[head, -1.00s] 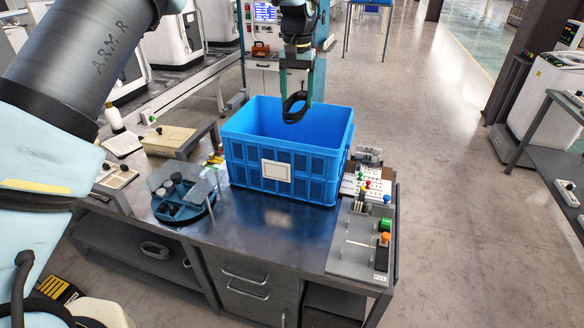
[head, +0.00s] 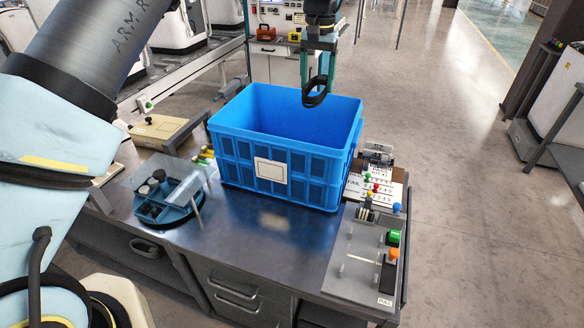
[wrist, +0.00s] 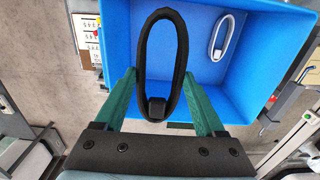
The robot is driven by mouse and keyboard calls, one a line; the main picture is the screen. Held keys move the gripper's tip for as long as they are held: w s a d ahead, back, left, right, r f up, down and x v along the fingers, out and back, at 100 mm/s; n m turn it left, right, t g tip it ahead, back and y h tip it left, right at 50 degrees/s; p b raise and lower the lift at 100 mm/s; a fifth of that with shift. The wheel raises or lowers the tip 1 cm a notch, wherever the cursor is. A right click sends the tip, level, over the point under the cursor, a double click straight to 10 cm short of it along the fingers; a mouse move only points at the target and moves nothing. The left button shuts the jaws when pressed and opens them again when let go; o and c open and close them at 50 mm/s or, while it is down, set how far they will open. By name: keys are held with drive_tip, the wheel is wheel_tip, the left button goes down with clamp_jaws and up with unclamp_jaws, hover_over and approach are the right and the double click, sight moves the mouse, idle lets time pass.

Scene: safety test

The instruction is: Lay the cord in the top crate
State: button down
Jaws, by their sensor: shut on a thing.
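The black cord (head: 315,101) is a closed oval loop with a small block on it. My gripper (head: 317,84) is shut on it, and the loop hangs below the fingers. In the wrist view the cord (wrist: 144,62) shows between my green fingers (wrist: 160,76). The blue crate (head: 305,186) stands on the table with a pale label on its front. The cord appears above its right back part; the exact height is unclear. In the wrist view, a grey-white loop (wrist: 220,36) lies inside the crate (wrist: 262,85).
The dark table (head: 255,230) is clear in front of the crate. A round blue tray (head: 150,212) with small items is at left. A panel with coloured buttons (head: 366,245) and a small board with pegs (head: 385,190) are at right. A beige box (head: 157,131) stands behind left.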

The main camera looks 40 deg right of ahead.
drive_tip(key=f+b, duration=0.2)
drive_tip(key=f, duration=0.6)
drive_tip(key=f+b, duration=0.3)
drive_tip(key=f, duration=0.6)
drive_tip(key=f+b, duration=0.3)
drive_tip(key=f, duration=0.6)
drive_tip(key=shift+w+d, duration=0.2)
drive_tip(key=shift+d, duration=0.1)
drive_tip(key=shift+f+p, duration=0.45)
drive_tip(key=shift+f, duration=1.6)
drive_tip(key=shift+f, duration=0.1)
drive_tip(key=shift+f, duration=0.15)
unclamp_jaws()
wheel_tip(320, 180, up, 12)
drive_tip(key=b, duration=0.3)
drive_tip(key=shift+r+b, duration=0.25)
drive_tip(key=shift+b, duration=0.05)
